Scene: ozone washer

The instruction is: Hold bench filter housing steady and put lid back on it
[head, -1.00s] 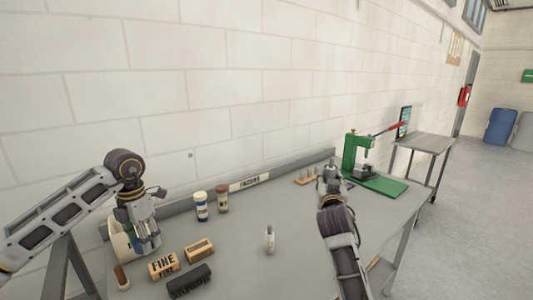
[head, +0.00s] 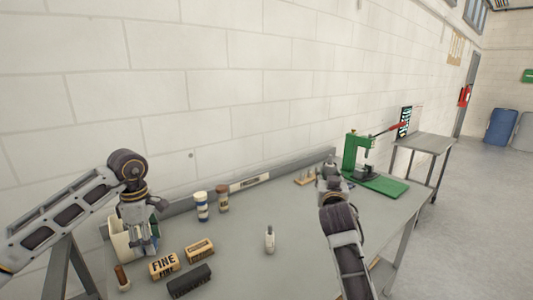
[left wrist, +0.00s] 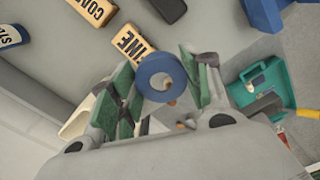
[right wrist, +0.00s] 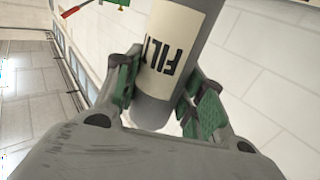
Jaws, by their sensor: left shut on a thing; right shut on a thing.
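The filter housing is a grey cylinder with a cream label reading "FILT" in the right wrist view (right wrist: 165,55). My right gripper (right wrist: 160,95) is shut around it; in the head view this gripper (head: 332,178) is at the table's back right, and the housing is mostly hidden there. A round blue lid-like piece with a central hole (left wrist: 150,68) is between the fingers of my left gripper (left wrist: 158,85), which is shut on it. In the head view my left gripper (head: 143,245) points down beside a cream bin (head: 120,238), far from the housing.
Blue-and-white (head: 201,208) and brown (head: 222,202) jars stand at the back. A "FINE" block (head: 163,266), another block (head: 199,250) and a black block (head: 190,281) lie in front. A small bottle (head: 270,240) stands mid-table. A green press (head: 380,183) is at the far right.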

